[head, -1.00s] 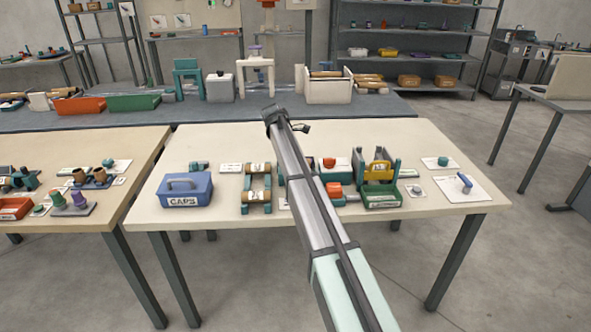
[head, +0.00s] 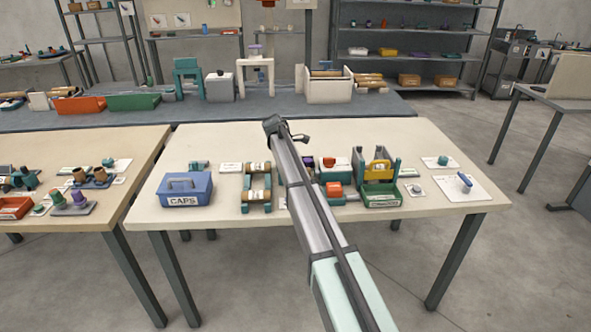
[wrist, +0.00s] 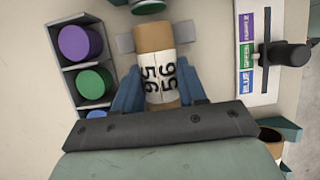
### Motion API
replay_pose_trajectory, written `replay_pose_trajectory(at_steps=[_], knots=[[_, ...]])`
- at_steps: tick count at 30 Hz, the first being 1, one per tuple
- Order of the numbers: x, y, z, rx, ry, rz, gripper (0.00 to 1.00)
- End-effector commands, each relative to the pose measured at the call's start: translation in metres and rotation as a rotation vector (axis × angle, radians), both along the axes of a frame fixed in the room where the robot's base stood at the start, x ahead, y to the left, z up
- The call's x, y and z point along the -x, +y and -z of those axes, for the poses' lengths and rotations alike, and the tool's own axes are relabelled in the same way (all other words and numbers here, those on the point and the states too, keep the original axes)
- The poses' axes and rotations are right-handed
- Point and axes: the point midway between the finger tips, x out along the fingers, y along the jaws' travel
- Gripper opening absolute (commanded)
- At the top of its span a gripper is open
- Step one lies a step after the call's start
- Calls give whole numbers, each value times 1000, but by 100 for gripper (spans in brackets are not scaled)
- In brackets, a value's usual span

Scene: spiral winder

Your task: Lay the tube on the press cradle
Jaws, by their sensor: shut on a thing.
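The tan tube (wrist: 153,38) with a white label printed in black digits is between the two blue fingers of my gripper (wrist: 158,88) in the wrist view. My gripper is shut on it. Pale grey blocks, seemingly the press cradle (wrist: 125,43), show on both sides of the tube's far half. I cannot tell whether the tube touches them. A green round part (wrist: 148,6) shows just beyond the tube's far end. In the head view my arm hides the gripper, the held tube and the cradle.
A rack with purple (wrist: 80,43), green (wrist: 94,82) and blue caps stands left in the wrist view. A colour-word card (wrist: 247,55) and a black knob (wrist: 285,54) are right. The head view shows a blue CAPS box (head: 184,189) and a teal stand with tubes (head: 257,187).

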Motion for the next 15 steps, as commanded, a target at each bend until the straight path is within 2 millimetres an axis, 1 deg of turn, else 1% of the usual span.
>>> replay_pose_trajectory(at_steps=[5, 6, 13, 15], knots=[[0, 0, 2, 0, 0, 0, 8], [0, 0, 2, 0, 0, 0, 45], [0, 0, 2, 0, 0, 0, 67], [0, 0, 2, 0, 0, 0, 67]])
